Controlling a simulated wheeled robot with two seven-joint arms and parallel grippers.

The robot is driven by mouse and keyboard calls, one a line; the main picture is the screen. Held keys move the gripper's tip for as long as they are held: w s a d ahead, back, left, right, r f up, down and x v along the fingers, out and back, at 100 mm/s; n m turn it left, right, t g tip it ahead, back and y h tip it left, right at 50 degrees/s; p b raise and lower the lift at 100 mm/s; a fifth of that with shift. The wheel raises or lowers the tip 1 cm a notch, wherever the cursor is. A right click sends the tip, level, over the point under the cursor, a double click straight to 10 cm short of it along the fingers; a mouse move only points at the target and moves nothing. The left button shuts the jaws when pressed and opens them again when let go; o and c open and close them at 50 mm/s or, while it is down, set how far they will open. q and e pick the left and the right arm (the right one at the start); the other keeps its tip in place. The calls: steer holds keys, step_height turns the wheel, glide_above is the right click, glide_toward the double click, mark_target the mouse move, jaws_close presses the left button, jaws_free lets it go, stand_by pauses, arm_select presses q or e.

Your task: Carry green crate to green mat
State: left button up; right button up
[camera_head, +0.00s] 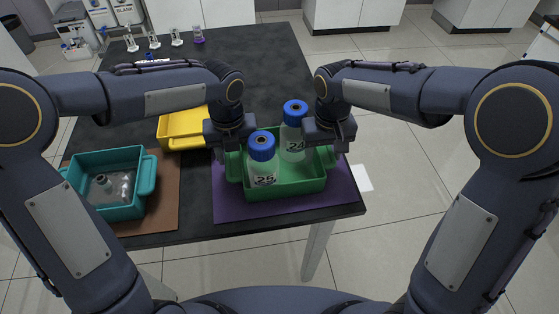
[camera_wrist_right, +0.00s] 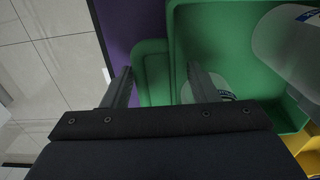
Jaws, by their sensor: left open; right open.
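The green crate (camera_head: 284,188) stands on a purple mat (camera_head: 240,208) at the right front of the dark table. It holds two clear bottles with blue caps, a front bottle (camera_head: 263,172) and a rear bottle (camera_head: 293,140). My left gripper (camera_head: 223,153) is over the crate's left handle; its fingertips are partly hidden. My right gripper (camera_head: 338,150) is at the right handle. In the right wrist view its open fingers stand on either side of the green handle (camera_wrist_right: 155,75), with gaps showing. I see no green mat.
A teal crate (camera_head: 118,208) with clear glassware stands on a brown mat (camera_head: 165,195) at the left. A yellow crate (camera_head: 182,128) is behind it. Several small flasks (camera_head: 153,40) line the far table edge. Open floor (camera_head: 420,130) lies to the right.

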arm_select(q)
steer(key=shift+f, duration=0.3)
arm_select(e)
steer(key=shift+f, duration=0.25)
